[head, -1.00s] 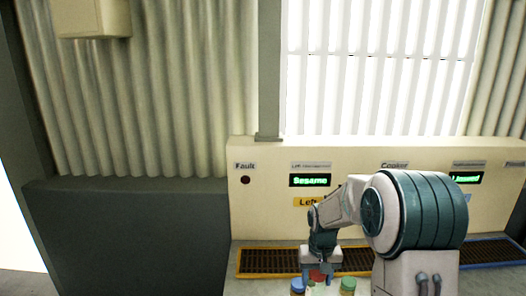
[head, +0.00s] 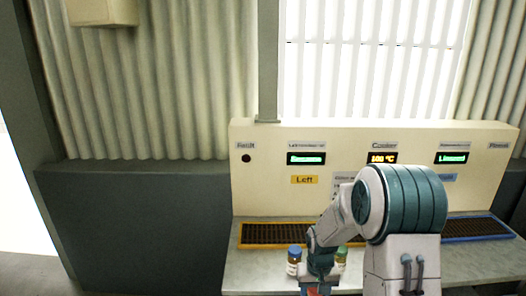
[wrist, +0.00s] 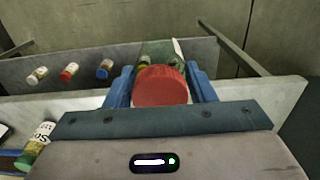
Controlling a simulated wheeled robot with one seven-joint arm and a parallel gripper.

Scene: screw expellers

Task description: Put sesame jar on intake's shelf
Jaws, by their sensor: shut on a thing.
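My gripper (wrist: 160,88) is shut on a red-lidded jar (wrist: 161,86), its blue fingers on either side of the lid. The jar's label is hidden, so I cannot tell whether it is the sesame jar. In the head view the gripper (head: 318,287) is at the bottom edge, in front of the counter, with a bit of red (head: 312,292) showing. The left panel display (head: 306,159) is blurred, above a yellow "Left" sign (head: 304,180). Below it is a yellow-edged dark grate (head: 268,236) on the grey counter (head: 255,268), partly hidden by my arm.
A blue-lidded jar (head: 295,256) and a green-lidded jar (head: 342,256) stand on the counter beside my arm. A blue-edged grate (head: 478,228) lies at right, under the "Linseed" display (head: 452,158). The wrist view shows several other jars, including a green-capped one (wrist: 38,145) at lower left.

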